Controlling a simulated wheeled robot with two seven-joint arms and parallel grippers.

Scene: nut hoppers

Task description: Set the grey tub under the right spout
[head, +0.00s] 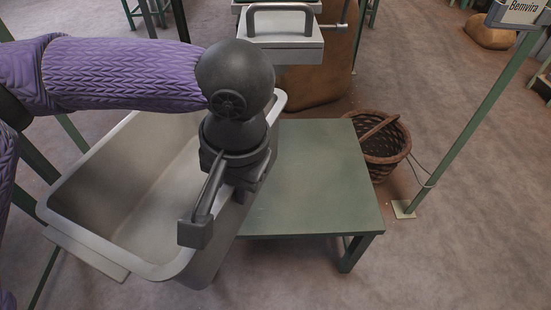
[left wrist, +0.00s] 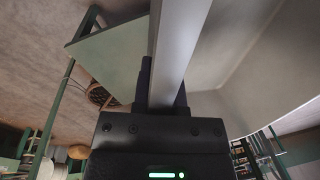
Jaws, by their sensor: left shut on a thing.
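The grey tub (head: 140,170) is a large, empty, open box at the left in the head view, tilted, overlapping the left side of a green table (head: 315,185). My left gripper (head: 243,188) is shut on the tub's right rim. In the left wrist view the tub's rim (left wrist: 178,45) runs between the fingers. A pale box-like spout part with a dark handle (head: 281,42) juts in at the top, beyond the table's far edge. I cannot tell whether it is the right spout. Whether the tub touches the table is hidden. My right gripper is in neither view.
The green table's top is bare right of the tub. A wicker basket (head: 383,145) stands on the floor past its right edge. A green post (head: 462,130) with a sign reading "Bemvira" (head: 523,9) stands farther right. A brown sack (head: 325,75) is behind the spout part.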

